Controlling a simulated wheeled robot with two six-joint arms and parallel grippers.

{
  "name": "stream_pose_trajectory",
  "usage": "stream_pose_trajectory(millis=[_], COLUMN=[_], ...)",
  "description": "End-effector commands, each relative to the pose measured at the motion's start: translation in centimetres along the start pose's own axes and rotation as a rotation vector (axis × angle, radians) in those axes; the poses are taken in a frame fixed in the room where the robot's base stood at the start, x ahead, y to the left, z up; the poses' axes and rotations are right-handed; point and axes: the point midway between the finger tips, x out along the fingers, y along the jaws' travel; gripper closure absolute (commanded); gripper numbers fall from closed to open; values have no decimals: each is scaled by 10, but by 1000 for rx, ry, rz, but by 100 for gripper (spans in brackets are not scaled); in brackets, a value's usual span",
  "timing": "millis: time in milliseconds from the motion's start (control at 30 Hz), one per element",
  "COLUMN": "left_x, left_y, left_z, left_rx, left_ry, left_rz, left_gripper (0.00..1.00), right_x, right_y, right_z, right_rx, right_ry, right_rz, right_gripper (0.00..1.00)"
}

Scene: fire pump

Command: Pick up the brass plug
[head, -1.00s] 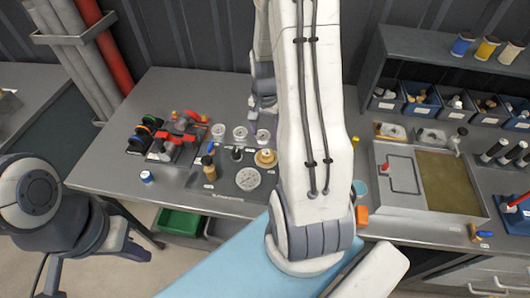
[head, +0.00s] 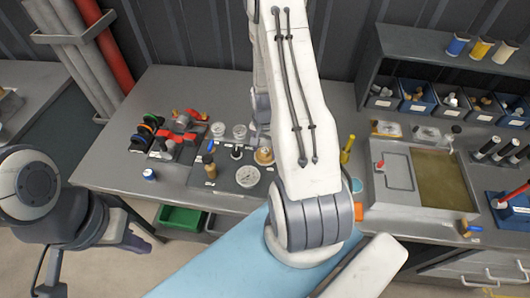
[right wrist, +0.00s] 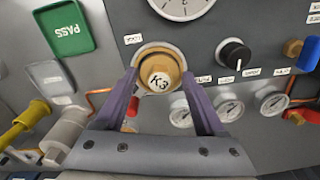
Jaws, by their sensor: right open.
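The brass plug, a round brass piece marked K3 (right wrist: 160,72), sits in a ring on the grey panel in the right wrist view. In the head view the brass plug (head: 264,156) is partly hidden by my right arm. My right gripper (right wrist: 160,76) is open, with one purple finger on each side of the plug's lower part; I cannot tell whether they touch it. In the head view my right arm hides its jaws. My left gripper (head: 138,241) hangs low at the left, in front of the bench, away from the plug; its jaws are unclear.
Gauges (right wrist: 228,107) and a black knob (right wrist: 234,54) stand close right of the plug. A grey fitting (right wrist: 66,130) and yellow handle (right wrist: 30,118) lie to its left. A grey-lidded tray (head: 398,185) and bins (head: 415,100) occupy the bench's right.

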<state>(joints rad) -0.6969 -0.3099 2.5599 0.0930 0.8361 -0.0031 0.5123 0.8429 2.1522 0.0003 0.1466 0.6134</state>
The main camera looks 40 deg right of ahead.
Motion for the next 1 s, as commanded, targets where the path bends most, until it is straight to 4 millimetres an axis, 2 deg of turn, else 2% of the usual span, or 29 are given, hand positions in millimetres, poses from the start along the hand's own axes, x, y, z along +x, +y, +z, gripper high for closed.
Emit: stream_pose_trajectory(millis=[133, 167, 200, 333, 367, 767, 1000], left_x=[0, 0, 0, 0, 0, 2, 10], left_y=[0, 0, 0, 0, 0, 0, -1], left_z=[0, 0, 0, 0, 0, 0, 1], left_rx=[0, 0, 0, 0, 0, 0, -2], left_ry=[0, 0, 0, 0, 0, 0, 0], left_rz=[0, 0, 0, 0, 0, 0, 0], left_gripper=[100, 100, 100, 100, 100, 100, 100], right_x=[0, 0, 0, 0, 0, -3, -20], right_y=[0, 0, 0, 0, 0, -1, -1], right_z=[0, 0, 0, 0, 0, -1, -1], right_rx=[0, 0, 0, 0, 0, 0, 0], right_ry=[1, 1, 0, 0, 0, 2, 5], right_rz=[0, 0, 0, 0, 0, -1, -3], right_gripper=[28, 32, 47, 97, 100, 100, 100])
